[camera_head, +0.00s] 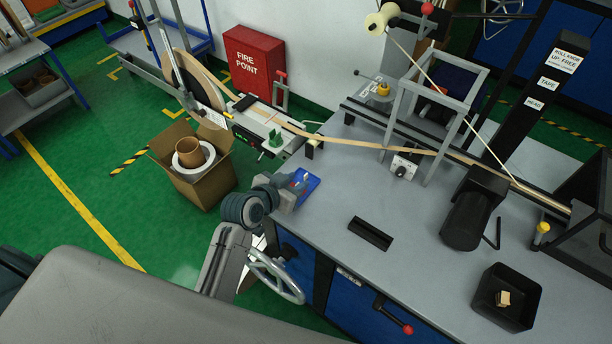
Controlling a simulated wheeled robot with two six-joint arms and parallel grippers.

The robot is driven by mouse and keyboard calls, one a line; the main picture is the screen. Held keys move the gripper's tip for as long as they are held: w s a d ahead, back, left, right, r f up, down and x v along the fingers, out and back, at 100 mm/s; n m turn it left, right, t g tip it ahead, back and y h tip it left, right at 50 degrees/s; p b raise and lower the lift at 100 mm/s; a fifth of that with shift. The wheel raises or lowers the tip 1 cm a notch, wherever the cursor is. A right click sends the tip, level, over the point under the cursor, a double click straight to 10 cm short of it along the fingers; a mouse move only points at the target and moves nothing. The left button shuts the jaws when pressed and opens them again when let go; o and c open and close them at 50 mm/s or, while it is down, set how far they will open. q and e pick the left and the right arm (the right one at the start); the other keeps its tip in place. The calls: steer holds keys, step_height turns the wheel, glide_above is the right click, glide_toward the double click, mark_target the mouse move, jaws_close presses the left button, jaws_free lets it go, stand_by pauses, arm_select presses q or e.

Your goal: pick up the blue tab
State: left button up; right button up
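A small flat blue piece (312,183), which looks like the blue tab, lies at the left edge of the grey workbench (345,235). A small pale bit shows on or just above it. My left gripper (302,182) reaches in from the left, low over the blue piece, and covers part of it. The fingers are small and dark here, so I cannot tell whether they are open or shut, or whether they touch the blue piece. My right gripper is not in view.
A grey frame (391,125) and a long tape strip (345,144) run behind the blue piece. A black slotted block (370,234) and a black bin (490,317) sit on the bench. A cardboard box (205,190) stands on the floor left.

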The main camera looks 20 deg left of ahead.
mark_target(310, 173)
arm_select(q)
steer(key=shift+w+p, duration=0.3)
steer(key=shift+w, duration=0.15)
steer(key=p+x, duration=0.1)
steer(key=x, duration=0.2)
steer(key=shift+w+f, duration=0.1)
steer(key=shift+f, duration=0.05)
steer(key=shift+w+f, duration=0.25)
steer(key=shift+s, duration=0.1)
jaws_close()
